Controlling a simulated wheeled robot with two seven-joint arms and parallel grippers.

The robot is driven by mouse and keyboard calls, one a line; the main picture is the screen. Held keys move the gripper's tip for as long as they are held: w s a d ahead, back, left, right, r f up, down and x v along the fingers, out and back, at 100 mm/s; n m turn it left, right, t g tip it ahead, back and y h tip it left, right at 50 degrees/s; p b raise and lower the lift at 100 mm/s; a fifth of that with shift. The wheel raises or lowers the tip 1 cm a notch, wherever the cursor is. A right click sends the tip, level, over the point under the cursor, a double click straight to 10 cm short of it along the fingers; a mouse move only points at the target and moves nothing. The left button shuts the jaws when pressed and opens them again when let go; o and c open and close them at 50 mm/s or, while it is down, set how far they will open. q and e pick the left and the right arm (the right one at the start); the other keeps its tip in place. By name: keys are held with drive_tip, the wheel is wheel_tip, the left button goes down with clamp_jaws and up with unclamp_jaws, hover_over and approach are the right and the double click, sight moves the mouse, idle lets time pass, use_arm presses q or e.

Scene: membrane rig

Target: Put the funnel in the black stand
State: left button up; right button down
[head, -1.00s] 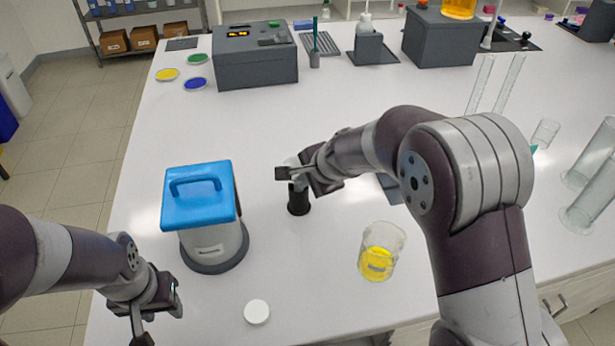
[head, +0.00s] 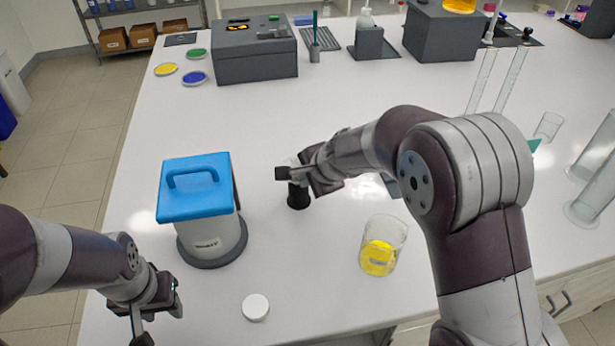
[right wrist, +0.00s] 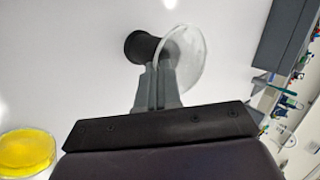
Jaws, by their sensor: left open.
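The black stand (head: 298,198) is upright on the white table, just below my right gripper (head: 290,173) in the head view. The clear funnel (right wrist: 190,58) shows its wide round mouth in the right wrist view. My right gripper's grey fingers (right wrist: 156,72) are close together on the funnel's rim. The black stand (right wrist: 138,47) shows beside the rim there. The funnel appears over the stand; its spout is hidden, so I cannot tell whether it is inside. My left gripper (head: 160,325) is open and empty near the table's left front edge.
A blue-lidded grey container (head: 213,240) stands left of the stand. A white cap (head: 256,307) lies in front. A beaker of yellow liquid (head: 380,250) stands to the right. Clear cylinders (head: 590,190) are at the far right.

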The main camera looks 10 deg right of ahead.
drive_tip(key=c, duration=1.2)
unclamp_jaws()
drive_tip(key=shift+c, duration=0.2)
use_arm(q)
wheel_tip(320, 180, up, 2)
drive_tip(key=shift+r+p, duration=0.2)
drive_tip(key=shift+p, duration=1.05)
use_arm(e)
drive_tip(key=v, duration=1.2)
drive_tip(key=shift+s+r, duration=0.2)
drive_tip(key=shift+r, duration=0.15)
drive_tip(key=shift+d, duration=0.1)
